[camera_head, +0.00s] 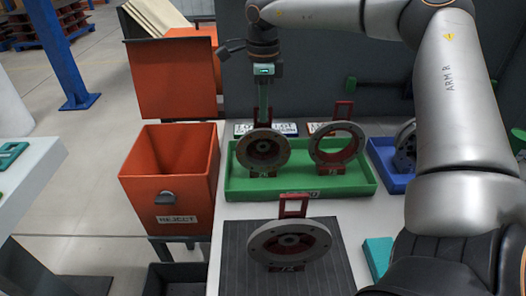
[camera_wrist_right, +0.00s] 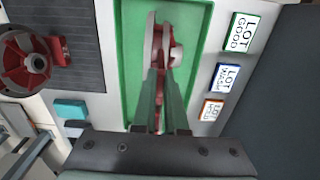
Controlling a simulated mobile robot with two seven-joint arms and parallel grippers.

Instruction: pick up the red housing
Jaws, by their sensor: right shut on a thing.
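In the head view, two housings with grey rings and red feet and handles stand upright in the green tray (camera_head: 240,184), one at its left (camera_head: 263,150) and one, with an open middle, at its right (camera_head: 337,146). My right gripper (camera_head: 263,112) reaches down and is shut on the red handle of the left housing, which still appears to be in the tray. In the wrist view the fingers (camera_wrist_right: 160,78) meet at the red part of this housing (camera_wrist_right: 151,42). A third housing (camera_head: 290,240) stands on the dark mat (camera_head: 240,280). My left gripper is not in view.
An orange reject bin (camera_head: 170,178) stands left of the tray. A blue tray (camera_head: 388,172) with a dark part lies to the right. A teal block (camera_head: 377,255) lies beside the mat. Lot labels (camera_wrist_right: 239,33) line the tray's back. A dark wall rises behind.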

